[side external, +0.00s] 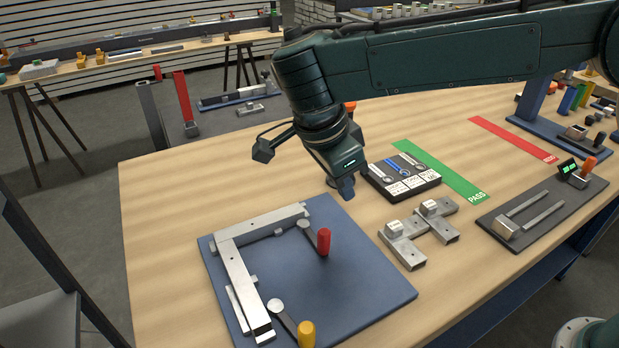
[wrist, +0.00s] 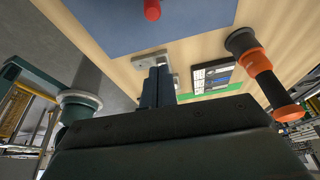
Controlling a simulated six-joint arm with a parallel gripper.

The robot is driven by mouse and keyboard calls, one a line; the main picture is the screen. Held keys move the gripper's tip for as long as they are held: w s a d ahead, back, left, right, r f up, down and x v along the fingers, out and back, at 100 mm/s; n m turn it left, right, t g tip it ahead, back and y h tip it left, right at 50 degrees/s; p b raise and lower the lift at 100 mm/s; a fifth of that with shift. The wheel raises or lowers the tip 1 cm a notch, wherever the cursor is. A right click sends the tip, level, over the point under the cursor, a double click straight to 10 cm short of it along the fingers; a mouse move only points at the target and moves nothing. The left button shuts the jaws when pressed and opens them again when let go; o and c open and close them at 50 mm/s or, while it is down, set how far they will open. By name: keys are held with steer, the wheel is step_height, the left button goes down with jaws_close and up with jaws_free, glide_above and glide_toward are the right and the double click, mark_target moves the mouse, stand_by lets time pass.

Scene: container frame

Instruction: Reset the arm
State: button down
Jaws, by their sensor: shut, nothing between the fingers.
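My gripper (side external: 346,190) is shut and empty. It hangs from my dark green arm above the wooden table, behind the blue fixture plate and left of the black labelled box. In the wrist view the two dark fingers (wrist: 157,75) lie side by side with no gap showing. They overlap the grey metal bracket there in the picture, but I cannot tell the height between them.
The blue plate (side external: 345,279) carries metal bars, a red-handled clamp (side external: 323,242) and a yellow-handled clamp (side external: 306,334). Nearby are grey brackets (side external: 408,250), the black box (side external: 388,189), green (side external: 440,172) and red strips (side external: 505,138), and an orange-black tool (wrist: 262,72). The left table area is clear.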

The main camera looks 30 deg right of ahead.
steer(key=shift+a+r, duration=0.15)
steer(key=shift+r, duration=0.2)
steer(key=s+d+r+n+t+y, duration=0.1)
steer(key=s+d+r+n, duration=0.3)
steer(key=d, duration=0.6)
steer(key=s+d+r+n+t+y, duration=0.1)
steer(key=s+d+r+n, duration=0.2)
steer(key=d+r+n, duration=0.45)
steer(key=s+d+f+n+t+y, duration=0.1)
steer(key=s+d+f+n+t, duration=0.1)
steer(key=s, duration=0.5)
steer(key=s+d+f+n+t+y, duration=0.1)
steer(key=s+d+f+n, duration=0.2)
steer(key=s, duration=0.5)
steer(key=shift+s+d+f+n+t, duration=0.15)
steer(key=shift+d+n+t, duration=0.25)
steer(key=shift+d+n, duration=0.45)
